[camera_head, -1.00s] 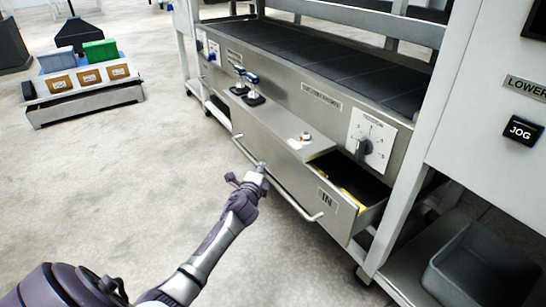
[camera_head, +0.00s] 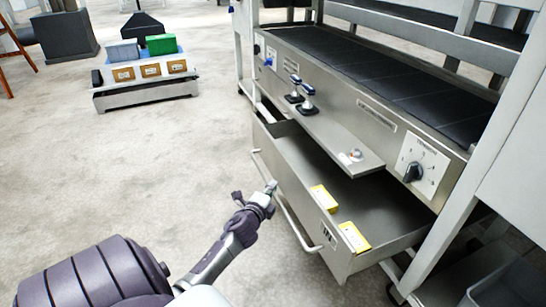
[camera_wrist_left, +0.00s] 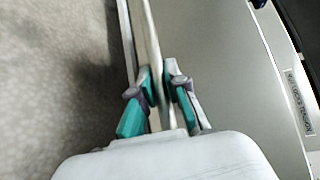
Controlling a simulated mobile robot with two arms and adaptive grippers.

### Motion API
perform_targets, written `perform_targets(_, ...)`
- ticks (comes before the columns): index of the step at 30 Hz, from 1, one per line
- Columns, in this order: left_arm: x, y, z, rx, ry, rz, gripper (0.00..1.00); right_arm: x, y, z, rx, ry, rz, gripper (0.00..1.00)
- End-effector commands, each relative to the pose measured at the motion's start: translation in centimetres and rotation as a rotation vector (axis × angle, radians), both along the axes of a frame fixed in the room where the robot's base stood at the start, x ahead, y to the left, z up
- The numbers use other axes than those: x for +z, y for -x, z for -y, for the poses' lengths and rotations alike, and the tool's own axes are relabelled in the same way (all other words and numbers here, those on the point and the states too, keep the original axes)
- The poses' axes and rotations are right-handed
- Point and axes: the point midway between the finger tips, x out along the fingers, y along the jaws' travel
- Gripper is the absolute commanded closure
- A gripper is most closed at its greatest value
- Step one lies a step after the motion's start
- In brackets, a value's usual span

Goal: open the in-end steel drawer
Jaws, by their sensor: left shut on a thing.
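The steel drawer (camera_head: 318,218) marked IN is pulled well out of the machine's front in the head view, its inside showing. A long bar handle (camera_head: 290,217) runs along the drawer front. My left gripper (camera_head: 270,188) is at the middle of that handle. In the left wrist view, its teal-padded fingers (camera_wrist_left: 158,92) are closed around the bar (camera_wrist_left: 152,45). My right gripper is not in view.
The sheeter has a dark belt (camera_head: 400,78), a small shelf with two blue-topped levers (camera_head: 307,99) and a dial (camera_head: 412,172) above the drawer. A low cart (camera_head: 145,92) with boxes stands at the back left. The floor left of the drawer is clear.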

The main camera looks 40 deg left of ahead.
Motion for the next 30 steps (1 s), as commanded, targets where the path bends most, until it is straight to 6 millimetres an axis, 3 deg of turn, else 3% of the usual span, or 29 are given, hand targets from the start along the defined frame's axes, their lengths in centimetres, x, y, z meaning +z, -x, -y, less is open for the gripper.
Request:
perform_targets(5, -0.1, 0.0, 0.0, -0.001, 0.001, -0.002, 1.00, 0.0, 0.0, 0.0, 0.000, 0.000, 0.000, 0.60)
perform_targets(6, -0.1, 0.0, 0.0, -0.001, 0.001, -0.002, 0.84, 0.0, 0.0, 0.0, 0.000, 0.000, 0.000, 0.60)
perform_targets(10, -0.1, 0.0, 0.0, -0.001, 0.001, -0.001, 0.62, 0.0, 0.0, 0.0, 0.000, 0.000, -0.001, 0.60)
perform_targets(22, 0.0, 0.7, 0.3, -0.001, 0.000, -0.001, 0.61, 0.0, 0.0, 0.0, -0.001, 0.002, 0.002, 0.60)
perform_targets(30, 0.6, 5.4, 2.3, 0.000, 0.002, -0.004, 0.61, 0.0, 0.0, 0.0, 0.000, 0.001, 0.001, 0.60)
